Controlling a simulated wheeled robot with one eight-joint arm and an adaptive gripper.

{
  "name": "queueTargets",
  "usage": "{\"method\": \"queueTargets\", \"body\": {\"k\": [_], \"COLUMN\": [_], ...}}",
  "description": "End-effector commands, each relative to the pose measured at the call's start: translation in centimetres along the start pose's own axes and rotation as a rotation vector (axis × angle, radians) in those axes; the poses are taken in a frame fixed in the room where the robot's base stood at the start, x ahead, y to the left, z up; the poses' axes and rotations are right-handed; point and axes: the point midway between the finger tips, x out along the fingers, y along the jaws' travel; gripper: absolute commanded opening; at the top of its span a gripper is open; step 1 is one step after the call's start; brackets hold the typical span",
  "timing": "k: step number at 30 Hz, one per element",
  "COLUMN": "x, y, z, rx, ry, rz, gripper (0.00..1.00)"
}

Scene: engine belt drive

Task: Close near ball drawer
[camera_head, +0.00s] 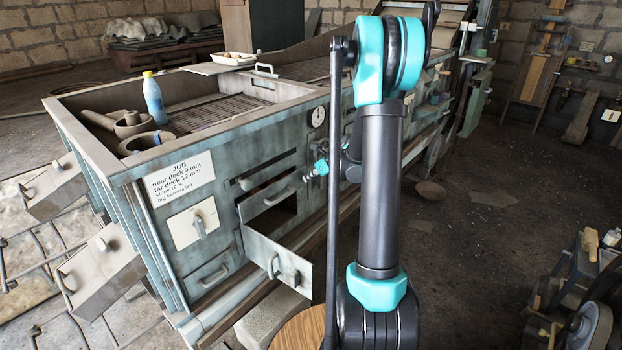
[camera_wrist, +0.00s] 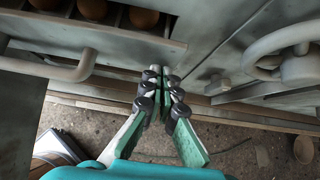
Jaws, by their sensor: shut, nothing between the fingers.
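In the head view a lower drawer (camera_head: 278,262) stands pulled out of the teal-grey machine, its front panel jutting forward with a handle. A dark opening shows above it, under another drawer front (camera_head: 266,195) with a handle. In the wrist view a grey panel with a curved handle (camera_wrist: 70,70) lies to the left, and brown balls (camera_wrist: 92,10) sit in a compartment behind it. My gripper (camera_wrist: 163,76) is shut and empty, its fingertips close to the machine's face, right of that handle. Contact cannot be told. In the head view my gripper (camera_head: 320,168) is small, beside the machine.
A closed drawer front (camera_head: 212,268) is at lower left, below a pale panel with a lever (camera_head: 195,226). A gauge (camera_head: 318,116) is on the machine. A blue bottle (camera_head: 153,98) stands on top. Floor at right (camera_head: 470,230) is mostly open; clutter stands at far right.

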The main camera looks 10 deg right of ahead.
Motion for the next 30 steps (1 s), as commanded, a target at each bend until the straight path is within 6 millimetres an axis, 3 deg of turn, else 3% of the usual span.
{"method": "queueTargets", "body": {"k": [5,14,30], "x": [0.2,3.0,2.3], "y": [0.0,0.1,-0.4], "z": [0.2,3.0,2.4], "rx": [0.0,-0.001,0.0], "ry": [0.0,0.0,-0.004], "rz": [0.001,0.001,0.001], "gripper": [0.0,0.0,0.0]}}
